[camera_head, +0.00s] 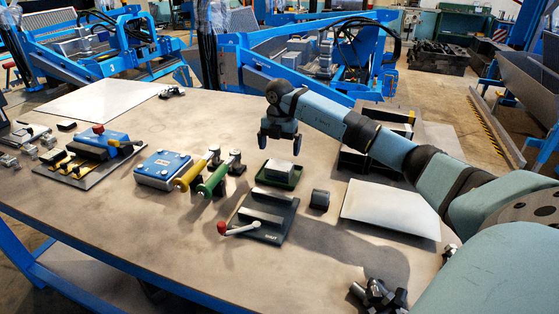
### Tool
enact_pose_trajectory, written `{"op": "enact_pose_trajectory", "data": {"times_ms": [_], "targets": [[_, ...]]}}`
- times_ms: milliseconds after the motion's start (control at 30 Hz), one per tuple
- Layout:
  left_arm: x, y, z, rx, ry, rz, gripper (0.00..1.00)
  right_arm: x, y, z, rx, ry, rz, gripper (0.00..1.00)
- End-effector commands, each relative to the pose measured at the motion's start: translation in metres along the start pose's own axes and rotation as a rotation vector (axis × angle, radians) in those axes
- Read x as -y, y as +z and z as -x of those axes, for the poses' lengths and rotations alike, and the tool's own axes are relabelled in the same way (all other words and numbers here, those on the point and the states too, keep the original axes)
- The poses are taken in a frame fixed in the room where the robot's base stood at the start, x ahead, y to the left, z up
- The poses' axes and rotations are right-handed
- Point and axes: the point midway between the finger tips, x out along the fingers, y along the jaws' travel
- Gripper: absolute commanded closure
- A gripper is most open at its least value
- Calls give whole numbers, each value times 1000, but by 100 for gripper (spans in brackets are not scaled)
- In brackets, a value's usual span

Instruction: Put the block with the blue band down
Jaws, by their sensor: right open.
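My right gripper (280,145) is open and points down, its two fingers apart with nothing seen between them. Just below it, a small block with a pale grey top (280,164) stands in a shallow dark green tray (287,184). The fingertips are above this block and look apart from it. I cannot make out a blue band on the block at this size. My left gripper is not in view.
Green and yellow handled tools (214,181) and a blue box (163,167) are left. A pale plate (391,209) lies right.

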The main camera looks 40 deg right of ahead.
Motion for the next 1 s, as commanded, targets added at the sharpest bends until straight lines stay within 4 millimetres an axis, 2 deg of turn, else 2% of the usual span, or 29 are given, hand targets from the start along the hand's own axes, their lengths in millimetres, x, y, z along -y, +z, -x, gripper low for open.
{"op": "enact_pose_trajectory", "data": {"times_ms": [100,300,1000], "targets": [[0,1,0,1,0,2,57,-1,0,24,2,3,0,0],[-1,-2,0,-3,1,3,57,0,0,46,0,0,0,0],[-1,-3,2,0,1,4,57,0,0,55,-1,-1,0,0]]}}
